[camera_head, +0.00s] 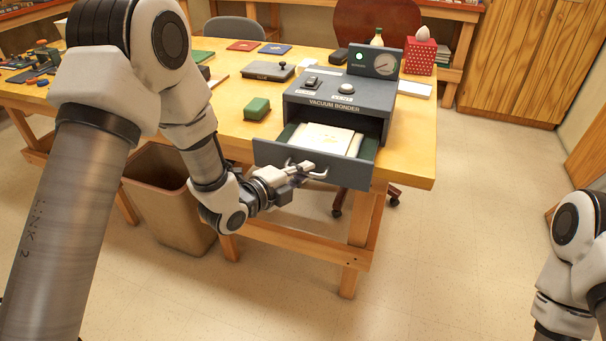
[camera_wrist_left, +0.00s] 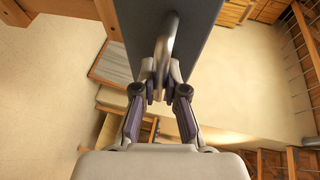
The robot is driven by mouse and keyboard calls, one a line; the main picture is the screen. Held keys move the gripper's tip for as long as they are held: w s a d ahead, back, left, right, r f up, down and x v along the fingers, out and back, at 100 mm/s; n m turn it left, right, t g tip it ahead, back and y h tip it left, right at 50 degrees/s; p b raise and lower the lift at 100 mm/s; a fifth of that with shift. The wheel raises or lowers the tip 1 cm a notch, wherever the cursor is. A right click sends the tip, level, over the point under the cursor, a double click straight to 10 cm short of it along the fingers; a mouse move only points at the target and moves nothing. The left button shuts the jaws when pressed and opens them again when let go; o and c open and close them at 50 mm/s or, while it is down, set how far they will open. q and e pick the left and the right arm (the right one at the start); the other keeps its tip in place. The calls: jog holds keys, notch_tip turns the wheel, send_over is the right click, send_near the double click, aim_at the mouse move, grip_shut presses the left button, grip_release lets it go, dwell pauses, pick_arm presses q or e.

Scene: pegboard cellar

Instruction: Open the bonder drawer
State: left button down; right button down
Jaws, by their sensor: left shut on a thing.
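The vacuum bonder (camera_head: 338,98) is a dark grey box on the wooden table. Its drawer (camera_head: 270,153) is pulled out toward me, past the table's front edge, with a pale flat block (camera_head: 322,137) inside on a green lining. My left gripper (camera_head: 300,170) is at the drawer front, shut on the metal handle (camera_head: 319,175). In the left wrist view the handle (camera_wrist_left: 166,45) runs between the two fingers (camera_wrist_left: 160,88), with the grey drawer front (camera_wrist_left: 185,25) behind it. My right arm shows at the right edge, but its gripper is out of view.
A green block (camera_head: 257,108) and a grey plate with a knob (camera_head: 268,71) lie left of the bonder on the table (camera_head: 415,130). A red dotted tissue box (camera_head: 420,56) stands behind right. A brown bin (camera_head: 165,190) stands on the floor below my left arm. Floor at the right is clear.

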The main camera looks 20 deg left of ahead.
pick_arm(q)
jog(key=shift+s, duration=0.3)
pick_arm(e)
jog(key=shift+s, duration=0.35)
pick_arm(q)
jog(key=c, duration=1.2)
grip_release()
jog(key=v, duration=0.7)
jog(key=shift+s+a, duration=0.15)
